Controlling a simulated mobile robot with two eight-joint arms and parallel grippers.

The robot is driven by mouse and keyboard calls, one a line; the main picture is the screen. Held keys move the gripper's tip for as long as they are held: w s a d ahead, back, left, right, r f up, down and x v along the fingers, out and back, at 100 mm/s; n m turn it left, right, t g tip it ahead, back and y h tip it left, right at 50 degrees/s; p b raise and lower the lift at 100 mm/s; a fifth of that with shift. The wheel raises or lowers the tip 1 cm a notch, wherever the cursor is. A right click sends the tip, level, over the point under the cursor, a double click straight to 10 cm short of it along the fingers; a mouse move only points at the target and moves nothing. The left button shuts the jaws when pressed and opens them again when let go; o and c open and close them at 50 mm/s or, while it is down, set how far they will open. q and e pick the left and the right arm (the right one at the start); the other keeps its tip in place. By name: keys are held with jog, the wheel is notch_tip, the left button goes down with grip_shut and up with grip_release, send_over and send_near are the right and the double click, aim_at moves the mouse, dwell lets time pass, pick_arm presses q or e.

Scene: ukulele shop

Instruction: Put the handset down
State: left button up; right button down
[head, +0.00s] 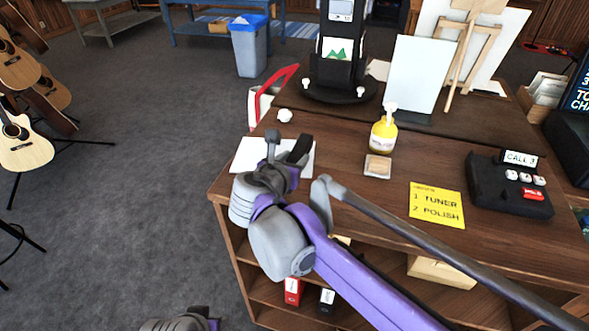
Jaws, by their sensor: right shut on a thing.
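My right gripper (285,150) is over the left part of the wooden counter (330,125), above a white sheet. The black phone base (485,195) sits at the counter's right side, with a "CALL 3" label, white buttons and a red button. No handset shows on it. My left gripper (190,322) is low at the bottom edge, mostly cut off, away from the counter.
A yellow pump bottle (383,135), a small tan block (377,167) and a yellow note (437,205) lie mid-counter. The white sheet (247,155) is under my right gripper. A black stand (340,85) and a white board (416,75) stand behind. Guitars (22,145) are at left.

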jog(key=shift+f, duration=1.65)
jog(key=shift+f, duration=0.1)
jog(key=shift+c, duration=2)
grip_release()
jog(key=shift+s+r, duration=0.2)
jog(key=shift+r, duration=0.05)
jog(key=v, duration=1.1)
jog(key=shift+s, duration=0.25)
jog(key=shift+r, duration=0.1)
